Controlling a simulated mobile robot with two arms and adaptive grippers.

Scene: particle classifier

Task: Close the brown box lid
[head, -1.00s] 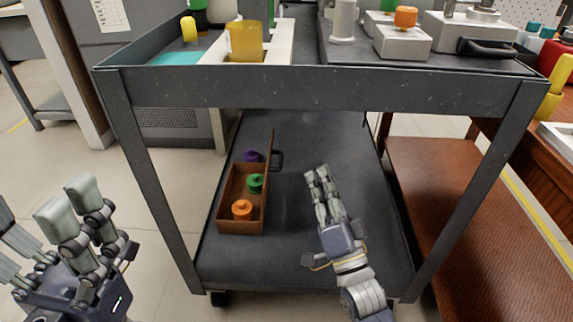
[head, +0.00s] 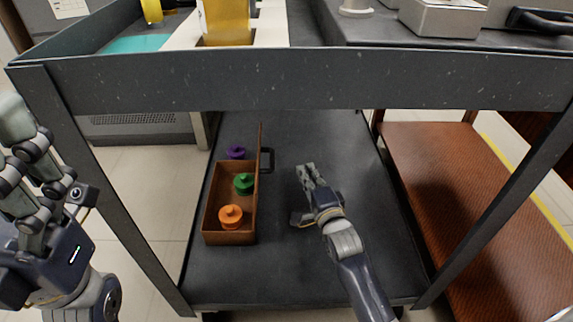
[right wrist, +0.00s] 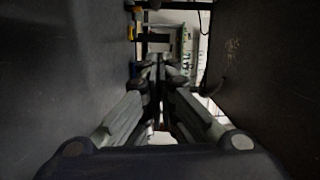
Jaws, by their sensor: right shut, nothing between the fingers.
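The brown box (head: 228,238) sits on the lower shelf of the cart, left of centre in the head view. Its lid (head: 259,160) stands upright along the right side, with a dark handle (head: 268,161) facing right. Inside are an orange piece (head: 231,214) and a green piece (head: 244,183). My right gripper (head: 306,172) is shut and empty over the shelf, to the right of the lid and apart from it. It also shows shut in the right wrist view (right wrist: 158,65). My left gripper (head: 20,150) is at the left edge, outside the cart, with fingers apart.
The cart's upper tray (head: 290,80) spans above the shelf, with legs on both sides. The lower shelf (head: 350,150) is clear right of my right gripper.

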